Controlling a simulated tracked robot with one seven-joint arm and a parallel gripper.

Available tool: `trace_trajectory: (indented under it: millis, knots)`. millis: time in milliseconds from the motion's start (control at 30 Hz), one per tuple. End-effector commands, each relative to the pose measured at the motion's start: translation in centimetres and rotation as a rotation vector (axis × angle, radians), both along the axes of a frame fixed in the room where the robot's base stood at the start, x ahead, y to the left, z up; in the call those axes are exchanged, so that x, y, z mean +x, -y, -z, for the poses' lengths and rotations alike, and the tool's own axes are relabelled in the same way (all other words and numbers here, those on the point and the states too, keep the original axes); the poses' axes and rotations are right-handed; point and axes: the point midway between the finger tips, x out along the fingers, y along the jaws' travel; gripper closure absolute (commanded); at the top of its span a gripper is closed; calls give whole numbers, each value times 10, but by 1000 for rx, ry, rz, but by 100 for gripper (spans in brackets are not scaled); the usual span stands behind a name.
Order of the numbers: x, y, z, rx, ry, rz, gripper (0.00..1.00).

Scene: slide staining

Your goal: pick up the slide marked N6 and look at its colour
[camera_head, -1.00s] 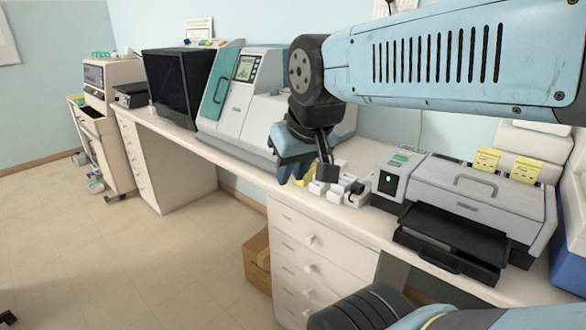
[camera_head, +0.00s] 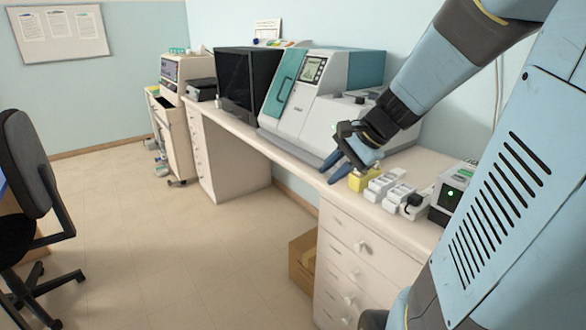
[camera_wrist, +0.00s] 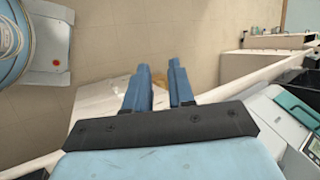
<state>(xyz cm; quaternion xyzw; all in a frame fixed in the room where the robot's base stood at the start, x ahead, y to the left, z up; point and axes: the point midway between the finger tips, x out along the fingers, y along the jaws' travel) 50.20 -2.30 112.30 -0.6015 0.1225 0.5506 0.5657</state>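I cannot make out a slide marked N6 in either view. My gripper (camera_head: 333,172) is above the front edge of the bench, beside a yellow block (camera_head: 366,181) and to the left of a row of small white containers (camera_head: 382,186). In the wrist view its two blue fingers (camera_wrist: 160,75) point away with a gap between them, and nothing is seen held. Labels on the white containers are too small to read.
A grey machine with a teal door (camera_head: 284,83) and a dark-fronted cabinet (camera_head: 240,88) stand along the bench (camera_head: 290,160). A cardboard box (camera_head: 303,256) sits on the floor below. An office chair (camera_head: 30,190) is at the left. The floor between is clear.

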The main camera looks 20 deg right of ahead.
Motion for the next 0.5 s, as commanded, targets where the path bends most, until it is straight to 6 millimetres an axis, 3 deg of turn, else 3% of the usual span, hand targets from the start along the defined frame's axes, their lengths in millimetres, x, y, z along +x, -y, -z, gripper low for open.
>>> trace_trajectory:
  millis: [267, 500]
  knots:
    - [68, 66, 26, 434, -121, 494, 77]
    - [110, 154, 56, 794, -170, 912, 77]
